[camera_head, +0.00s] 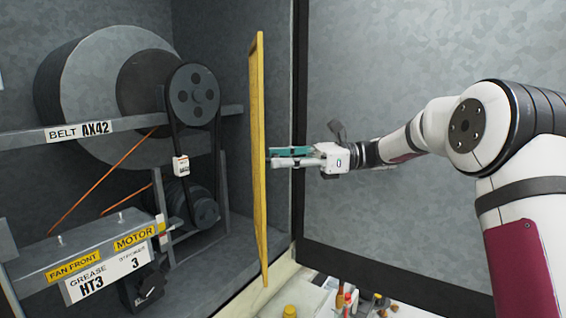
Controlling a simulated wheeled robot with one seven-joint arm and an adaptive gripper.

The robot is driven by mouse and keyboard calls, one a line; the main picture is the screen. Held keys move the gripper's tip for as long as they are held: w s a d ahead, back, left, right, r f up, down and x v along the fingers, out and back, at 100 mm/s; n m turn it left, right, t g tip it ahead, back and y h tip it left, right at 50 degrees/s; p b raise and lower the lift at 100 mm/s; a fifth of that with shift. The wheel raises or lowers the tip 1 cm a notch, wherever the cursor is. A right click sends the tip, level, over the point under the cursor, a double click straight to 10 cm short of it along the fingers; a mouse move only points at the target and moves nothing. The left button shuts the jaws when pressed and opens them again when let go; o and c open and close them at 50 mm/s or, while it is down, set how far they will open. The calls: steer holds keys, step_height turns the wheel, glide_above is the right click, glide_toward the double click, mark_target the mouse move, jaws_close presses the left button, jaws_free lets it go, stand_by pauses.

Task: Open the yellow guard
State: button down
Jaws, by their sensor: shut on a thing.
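The yellow guard (259,200) is a tall, thin panel in the middle of the view. I see it almost edge-on, standing upright and swung out from the cabinet, with the belt drive uncovered to its left. My gripper (272,157) comes in from the right, roughly level, and its fingertips meet the guard's right side near mid-height. It is shut on the guard there. The exact spot between the fingertips is too small to make out, and the guard's far face is hidden.
Behind the guard to the left are the black belt (175,120), pulleys (193,95), a large round fan housing (75,80) and a grey shelf (85,250). A grey door panel (400,230) stands behind my arm. Small bottles (350,300) sit at the bottom.

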steer(key=shift+r, duration=0.1)
steer(key=c, duration=1.4)
jaws_free()
steer(key=shift+o, duration=0.2)
step_height(320, 180, up, 10)
steer(key=shift+c, duration=0.6)
